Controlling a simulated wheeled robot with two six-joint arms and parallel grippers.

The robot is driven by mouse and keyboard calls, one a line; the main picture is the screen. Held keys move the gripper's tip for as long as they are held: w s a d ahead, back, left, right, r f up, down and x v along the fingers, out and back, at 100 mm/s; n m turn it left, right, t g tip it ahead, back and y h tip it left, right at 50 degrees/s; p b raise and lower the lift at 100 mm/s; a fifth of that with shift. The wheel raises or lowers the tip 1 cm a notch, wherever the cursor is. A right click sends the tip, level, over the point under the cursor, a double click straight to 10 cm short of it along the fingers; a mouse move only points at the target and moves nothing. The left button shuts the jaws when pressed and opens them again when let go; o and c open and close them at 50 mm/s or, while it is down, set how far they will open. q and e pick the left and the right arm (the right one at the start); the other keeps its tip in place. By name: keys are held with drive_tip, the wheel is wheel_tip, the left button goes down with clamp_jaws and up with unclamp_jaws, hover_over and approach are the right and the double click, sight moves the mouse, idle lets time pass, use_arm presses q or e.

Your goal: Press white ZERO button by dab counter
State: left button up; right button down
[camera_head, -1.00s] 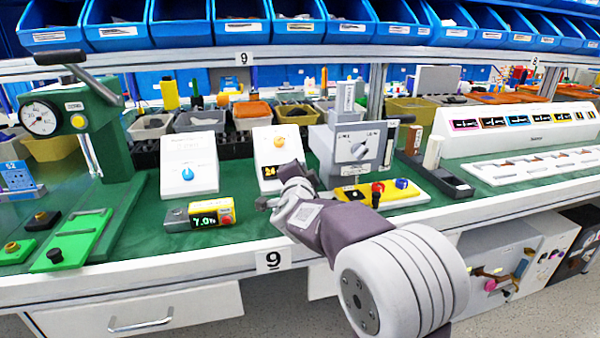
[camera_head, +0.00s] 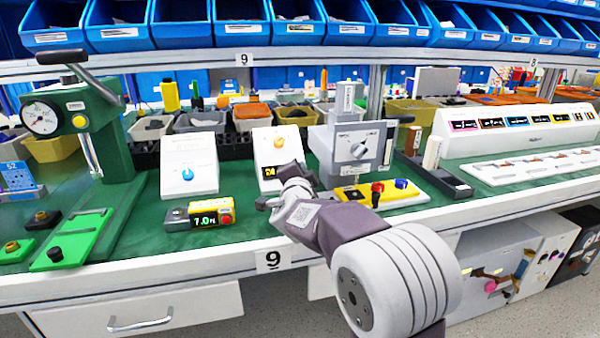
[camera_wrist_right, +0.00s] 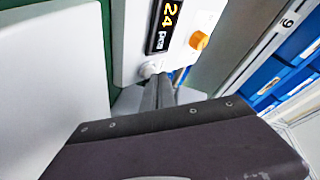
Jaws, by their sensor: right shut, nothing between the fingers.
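The dab counter is a white sloped box (camera_head: 277,145) with an orange knob (camera_head: 279,142) and a lit yellow "24" display (camera_head: 268,171); its lower right part is hidden behind my right arm. In the right wrist view, the display (camera_wrist_right: 166,22) reads "24 pcs", and a round white button (camera_wrist_right: 152,68) sits beside its end. My right gripper (camera_wrist_right: 160,82) is shut and empty, its fingertips at the button's edge. I cannot tell whether they touch it. In the head view, my right gripper (camera_head: 272,199) is in front of the counter. My left gripper is out of view.
A grey rotary switch box (camera_head: 352,150) and a yellow button panel (camera_head: 384,194) stand close on the right. Blue bins line the shelf above.

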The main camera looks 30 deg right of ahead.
drive_tip(key=shift+f, duration=0.55)
drive_tip(key=shift+s+r+p, duration=0.1)
drive_tip(key=shift+r+p, duration=0.1)
drive_tip(key=shift+p, duration=0.15)
drive_tip(key=shift+a, duration=0.1)
drive_tip(key=shift+s+r, duration=0.1)
drive_tip(key=shift+r, duration=0.15)
drive_tip(key=s+r+p, duration=0.2)
drive_tip(key=r, duration=0.1)
drive_tip(key=shift+s+a+p, duration=0.1)
drive_tip(key=shift+a+p, duration=0.1)
drive_tip(key=shift+p, duration=0.15)
drive_tip(key=shift+s+a+r+p, duration=0.1)
drive_tip(key=shift+s+r+p, duration=0.3)
drive_tip(key=shift+s+r, duration=0.1)
